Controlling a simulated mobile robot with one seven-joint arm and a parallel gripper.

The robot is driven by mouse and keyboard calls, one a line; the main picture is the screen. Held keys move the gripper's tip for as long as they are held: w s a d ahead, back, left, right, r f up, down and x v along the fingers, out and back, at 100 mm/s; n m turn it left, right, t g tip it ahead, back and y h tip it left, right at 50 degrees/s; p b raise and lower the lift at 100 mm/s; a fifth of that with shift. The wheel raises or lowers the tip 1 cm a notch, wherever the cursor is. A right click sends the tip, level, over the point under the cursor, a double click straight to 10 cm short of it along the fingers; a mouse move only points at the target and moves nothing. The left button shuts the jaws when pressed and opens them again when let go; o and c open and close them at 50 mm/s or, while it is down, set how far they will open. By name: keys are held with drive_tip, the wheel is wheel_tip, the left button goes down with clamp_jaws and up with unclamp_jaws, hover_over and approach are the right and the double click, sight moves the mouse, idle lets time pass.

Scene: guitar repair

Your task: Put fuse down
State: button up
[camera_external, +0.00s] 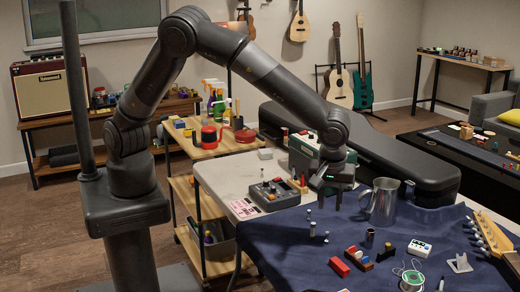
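My gripper (331,199) points down above the blue cloth (290,262) on the workbench, just left of the metal pitcher. Its fingers are small and dark in this view, so I cannot tell whether they are apart or hold a fuse. Several small metallic cylinders stand on the cloth left of and in front of the gripper. One (312,229) is upright, and another (326,237) is close by to its right. These may be fuses, but they are too small to tell.
A metal pitcher (382,202) stands close to the gripper's right. A grey device with knobs (273,193) sits at left. The cloth's front left is clear.

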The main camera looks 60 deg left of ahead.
drive_tip(key=shift+r, duration=0.55)
drive_tip(key=a+r+m+h, duration=0.1)
drive_tip(key=a+r+m, duration=0.1)
drive_tip(key=a+r, duration=0.9)
drive_tip(key=a+r+m+h, duration=0.2)
drive_tip(key=a+r, duration=0.4)
drive_tip(key=a, duration=0.9)
drive_tip(key=s+a+r+m+t+y, duration=0.1)
drive_tip(key=s+a+r+m+t, duration=0.1)
drive_tip(key=s+a, duration=0.6)
drive_tip(key=s+a+r+m+t, duration=0.2)
drive_tip(key=s+a+m, duration=0.1)
drive_tip(key=s+a, duration=0.6)
drive_tip(key=shift+s+a+r+y, duration=0.2)
drive_tip(key=shift+s+a+y, duration=0.15)
drive_tip(key=shift+a, duration=0.5)
